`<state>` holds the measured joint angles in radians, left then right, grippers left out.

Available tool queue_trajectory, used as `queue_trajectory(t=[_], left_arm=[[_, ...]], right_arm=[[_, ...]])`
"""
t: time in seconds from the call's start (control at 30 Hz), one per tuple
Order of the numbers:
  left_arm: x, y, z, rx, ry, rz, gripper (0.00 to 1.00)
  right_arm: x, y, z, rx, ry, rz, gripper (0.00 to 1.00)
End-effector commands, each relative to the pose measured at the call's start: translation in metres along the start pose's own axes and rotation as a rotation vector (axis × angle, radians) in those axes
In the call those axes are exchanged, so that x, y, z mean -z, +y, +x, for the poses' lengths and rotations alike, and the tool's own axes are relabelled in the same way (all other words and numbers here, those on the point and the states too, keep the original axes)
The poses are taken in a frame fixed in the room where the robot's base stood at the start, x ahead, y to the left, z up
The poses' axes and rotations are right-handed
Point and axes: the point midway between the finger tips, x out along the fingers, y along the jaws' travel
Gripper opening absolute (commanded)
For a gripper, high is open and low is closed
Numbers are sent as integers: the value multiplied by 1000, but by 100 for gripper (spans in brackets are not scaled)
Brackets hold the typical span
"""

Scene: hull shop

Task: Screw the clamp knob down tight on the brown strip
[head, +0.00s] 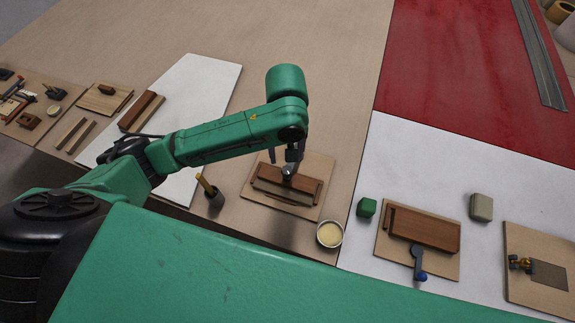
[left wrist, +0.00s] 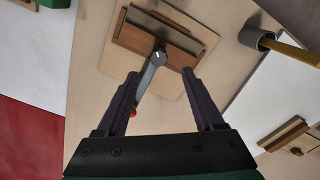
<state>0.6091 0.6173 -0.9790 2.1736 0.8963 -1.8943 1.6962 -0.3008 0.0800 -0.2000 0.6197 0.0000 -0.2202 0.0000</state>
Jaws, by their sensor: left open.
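The middle board (head: 252,194) carries a brown wooden piece (head: 311,188) with strips along it; it also shows in the left wrist view (left wrist: 180,57). Which strip is the brown one is hard to tell. A grey clamp (left wrist: 150,75) reaches over its near edge, with a round silver end on the wood and a red tip (left wrist: 132,113) at the other end. My left gripper (head: 286,160) is open above this clamp. In the left wrist view the clamp lies between its fingers (left wrist: 160,73), apart from both, nearer the left one. My right gripper is out of view.
A cup with a yellow-handled tool (head: 215,196) stands left of the board, a bowl of cream stuff (head: 330,234) at its front right.

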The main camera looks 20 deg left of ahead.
Motion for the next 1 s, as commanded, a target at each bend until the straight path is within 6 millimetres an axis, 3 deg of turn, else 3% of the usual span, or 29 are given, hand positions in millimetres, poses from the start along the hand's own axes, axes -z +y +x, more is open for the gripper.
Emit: queue_trajectory(t=[0.1,0.3,0.43,0.67,0.73,0.87,1.0], left_arm=[[0,-2,33,5,0,-2,69],[0,-1,77,3,1,-1,69],[1,-1,90,0,3,0,69],[1,0,92,0,3,1,69],[1,0,92,0,3,1,50],[1,0,91,-1,3,1,0],[1,0,91,-1,3,1,0]], right_arm=[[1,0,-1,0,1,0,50],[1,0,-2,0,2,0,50],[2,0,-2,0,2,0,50],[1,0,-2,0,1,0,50],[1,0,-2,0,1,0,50],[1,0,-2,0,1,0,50],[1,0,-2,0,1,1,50]])
